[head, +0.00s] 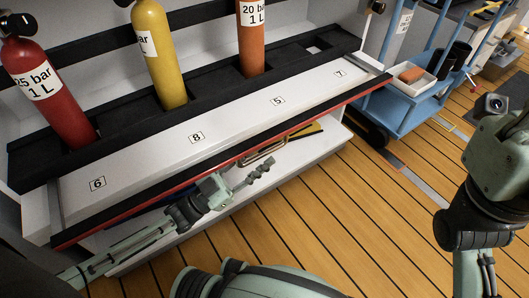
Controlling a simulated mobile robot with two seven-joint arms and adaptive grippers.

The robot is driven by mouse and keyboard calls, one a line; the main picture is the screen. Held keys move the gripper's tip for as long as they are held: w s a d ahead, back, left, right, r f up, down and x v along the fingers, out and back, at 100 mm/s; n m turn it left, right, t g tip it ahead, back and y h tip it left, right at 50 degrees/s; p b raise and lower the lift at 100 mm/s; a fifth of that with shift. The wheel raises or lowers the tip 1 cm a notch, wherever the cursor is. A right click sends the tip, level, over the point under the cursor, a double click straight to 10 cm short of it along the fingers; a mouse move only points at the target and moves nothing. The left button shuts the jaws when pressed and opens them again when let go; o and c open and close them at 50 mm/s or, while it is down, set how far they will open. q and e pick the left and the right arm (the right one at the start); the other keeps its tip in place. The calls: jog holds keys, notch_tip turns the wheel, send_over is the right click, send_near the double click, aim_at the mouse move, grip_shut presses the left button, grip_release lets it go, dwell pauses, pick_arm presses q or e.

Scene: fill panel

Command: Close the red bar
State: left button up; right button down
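The red bar (330,107) is a long black strip with a red lower edge. It runs diagonally along the front of the white panel (235,119), which carries the number labels 6, 8, 5 and 7. My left gripper (262,171) is in front of the bar near its middle, over the white compartment below it. In this view it overlaps the compartment and appears apart from the bar. Its fingers are dark and seen from the side, so I cannot tell whether they are open or shut.
Red (46,88), yellow (160,55) and orange (251,38) cylinders stand behind the panel. Yellow and black tools (297,134) lie in the compartment under the bar. A blue cart (400,106) stands at the back right. The wooden floor (340,205) in front is clear.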

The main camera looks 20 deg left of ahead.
pick_arm(q)
jog(key=shift+x, duration=1)
jog(key=shift+c, duration=0.5)
grip_shut()
